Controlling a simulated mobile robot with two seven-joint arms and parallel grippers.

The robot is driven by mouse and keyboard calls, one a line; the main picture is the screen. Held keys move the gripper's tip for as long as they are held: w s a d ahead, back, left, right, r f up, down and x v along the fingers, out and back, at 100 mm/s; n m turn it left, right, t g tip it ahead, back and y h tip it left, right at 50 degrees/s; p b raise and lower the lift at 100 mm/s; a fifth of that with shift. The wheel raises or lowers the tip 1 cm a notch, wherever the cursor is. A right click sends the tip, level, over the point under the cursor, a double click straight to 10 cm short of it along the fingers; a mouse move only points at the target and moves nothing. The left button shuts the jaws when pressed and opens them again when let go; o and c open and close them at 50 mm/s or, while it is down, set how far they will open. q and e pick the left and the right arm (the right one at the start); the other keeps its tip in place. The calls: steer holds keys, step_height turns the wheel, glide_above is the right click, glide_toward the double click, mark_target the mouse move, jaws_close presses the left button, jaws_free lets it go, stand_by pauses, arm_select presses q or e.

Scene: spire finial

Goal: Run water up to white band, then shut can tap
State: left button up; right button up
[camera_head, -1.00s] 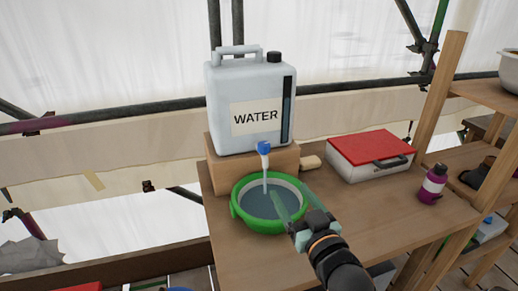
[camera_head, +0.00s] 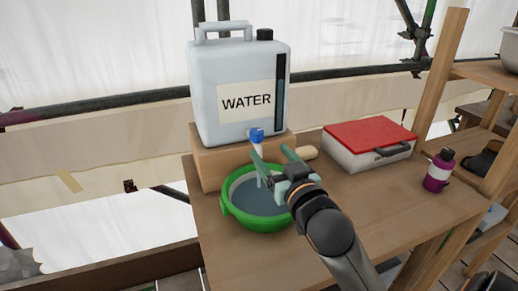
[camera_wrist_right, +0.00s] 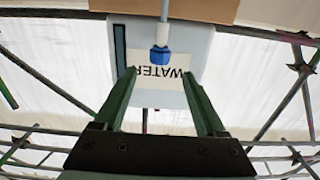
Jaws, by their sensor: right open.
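The white water can (camera_head: 215,100), labelled WATER, stands on a wooden block (camera_head: 215,165). Its tap (camera_head: 257,135) has a blue handle and a white spout; in the right wrist view the tap (camera_wrist_right: 160,54) appears upside down. A thin stream falls from the spout into the green bowl (camera_head: 232,217) below. Water (camera_head: 255,198) lies in the bowl, with a pale band (camera_head: 236,183) showing on the inner wall above it. My right gripper (camera_head: 271,154) is open just below and in front of the tap, its fingers either side in the wrist view, apparently not touching. My left gripper is out of view.
A white case with a red lid (camera_head: 368,145) and a purple bottle (camera_head: 438,172) stand to the right on the wooden bench (camera_head: 330,190). A wooden shelf post (camera_head: 440,75) rises at the right. Scaffold pipes run behind the can.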

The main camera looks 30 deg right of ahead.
mark_target(259, 138)
steer(key=x, duration=0.8)
steer(key=shift+w, duration=0.1)
jaws_close()
stand_by(0.4)
